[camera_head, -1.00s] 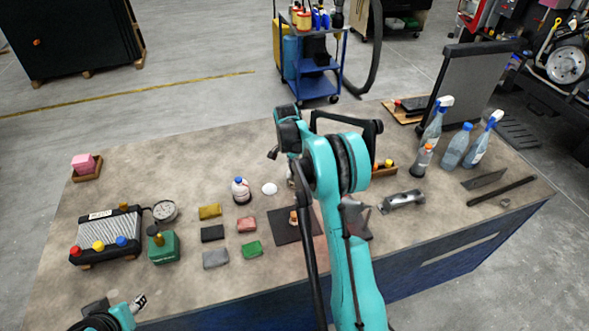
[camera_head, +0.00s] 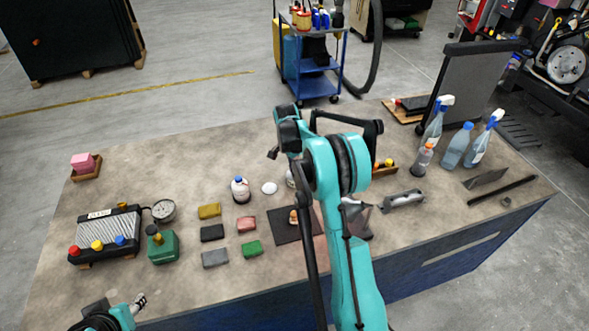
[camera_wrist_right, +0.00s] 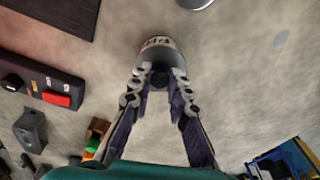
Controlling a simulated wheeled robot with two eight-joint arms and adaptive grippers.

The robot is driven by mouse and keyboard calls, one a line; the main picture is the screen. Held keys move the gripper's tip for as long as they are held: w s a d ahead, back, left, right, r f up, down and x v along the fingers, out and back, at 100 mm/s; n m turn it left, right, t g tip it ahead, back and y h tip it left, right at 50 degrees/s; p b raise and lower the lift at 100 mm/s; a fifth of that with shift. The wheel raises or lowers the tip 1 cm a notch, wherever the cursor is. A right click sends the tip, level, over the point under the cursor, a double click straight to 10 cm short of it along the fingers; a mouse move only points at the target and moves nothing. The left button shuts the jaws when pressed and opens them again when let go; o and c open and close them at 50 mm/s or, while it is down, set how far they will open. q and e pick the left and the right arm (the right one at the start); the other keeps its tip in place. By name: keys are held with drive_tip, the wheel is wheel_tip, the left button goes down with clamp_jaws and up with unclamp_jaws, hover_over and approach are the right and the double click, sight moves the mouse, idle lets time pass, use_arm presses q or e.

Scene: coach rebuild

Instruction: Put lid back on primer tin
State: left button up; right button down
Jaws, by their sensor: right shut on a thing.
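The primer tin (camera_wrist_right: 157,44) is in the right wrist view, with part of its lettered label and a grey end showing. The fingers of my right gripper (camera_wrist_right: 161,80) are on either side of the grey end, shut on the tin. In the head view my right arm hides most of the tin and the gripper. A pale round disc, seemingly the lid (camera_head: 269,188), lies flat on the bench left of the arm; its edge also shows at the top of the right wrist view (camera_wrist_right: 195,3). My left gripper (camera_head: 140,302) is at the lower left, too small to read.
A blue-capped white bottle (camera_head: 240,190) stands left of the disc. Several coloured blocks (camera_head: 212,233) and a dark mat (camera_head: 285,226) lie nearer the front. Spray bottles (camera_head: 478,145) stand at the right.

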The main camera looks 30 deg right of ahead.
drive_tip(key=c, duration=0.9)
unclamp_jaws()
drive_tip(key=shift+r, duration=0.15)
drive_tip(key=shift+r+p, duration=2)
drive_tip(key=shift+r, duration=1.35)
clamp_jaws()
